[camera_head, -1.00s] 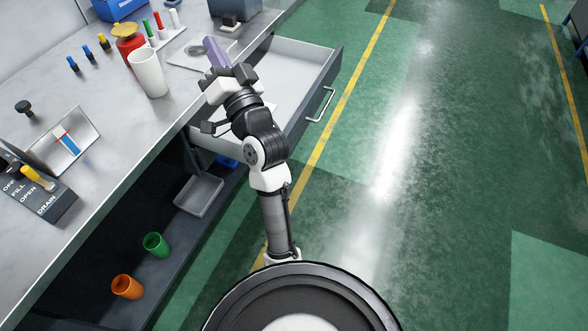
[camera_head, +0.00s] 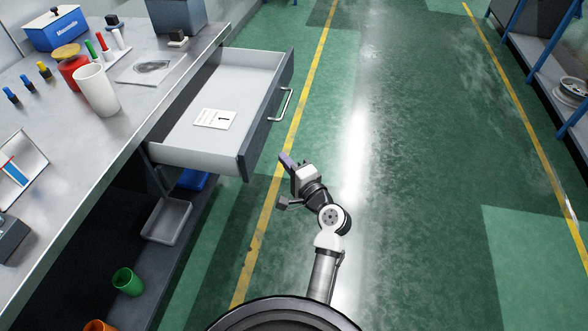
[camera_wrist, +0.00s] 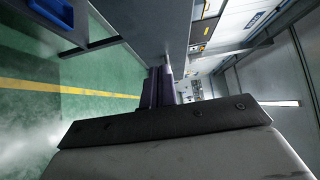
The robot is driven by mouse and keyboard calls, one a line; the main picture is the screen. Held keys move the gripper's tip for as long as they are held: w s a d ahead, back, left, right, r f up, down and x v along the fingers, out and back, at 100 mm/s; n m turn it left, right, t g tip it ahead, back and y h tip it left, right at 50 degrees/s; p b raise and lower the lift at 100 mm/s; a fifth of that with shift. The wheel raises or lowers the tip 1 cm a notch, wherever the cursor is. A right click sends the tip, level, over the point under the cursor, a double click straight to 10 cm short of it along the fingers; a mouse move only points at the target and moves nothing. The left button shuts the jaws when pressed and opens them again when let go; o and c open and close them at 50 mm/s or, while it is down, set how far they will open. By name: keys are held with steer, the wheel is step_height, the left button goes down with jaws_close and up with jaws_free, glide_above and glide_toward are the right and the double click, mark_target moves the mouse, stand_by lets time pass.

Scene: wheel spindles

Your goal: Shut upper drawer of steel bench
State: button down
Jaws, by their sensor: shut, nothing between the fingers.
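The upper drawer (camera_head: 218,110) of the steel bench (camera_head: 133,104) stands pulled far out. Its grey front (camera_head: 262,122) has a metal bar handle (camera_head: 284,104), and a white card marked 1 (camera_head: 214,119) lies inside. My gripper (camera_head: 286,161) is shut and empty, with purple fingers. It is outside the drawer, near the front's near corner and apart from the handle in the head view. In the wrist view the purple fingers (camera_wrist: 158,88) point along a dark grey panel that I take for the drawer front (camera_wrist: 155,25).
A white cup (camera_head: 97,91), a red jar (camera_head: 72,71) and several coloured pegs stand on the bench top. Below are a grey tray (camera_head: 166,220) and a green cup (camera_head: 128,281). A shelf rack (camera_head: 545,75) stands at the right. The green aisle floor (camera_head: 410,180) is clear.

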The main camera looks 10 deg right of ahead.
mark_target(258, 144)
steer(key=w+a, duration=0.1)
steer(key=a, duration=0.1)
steer(key=w+a+p, duration=0.1)
steer(key=w+a, duration=0.1)
steer(key=shift+w+a+r+p, duration=0.1)
steer(key=shift+w+a+p, duration=0.05)
steer(key=shift+w+p, duration=0.15)
steer(key=shift+w+a, duration=0.15)
steer(key=shift+a, duration=0.35)
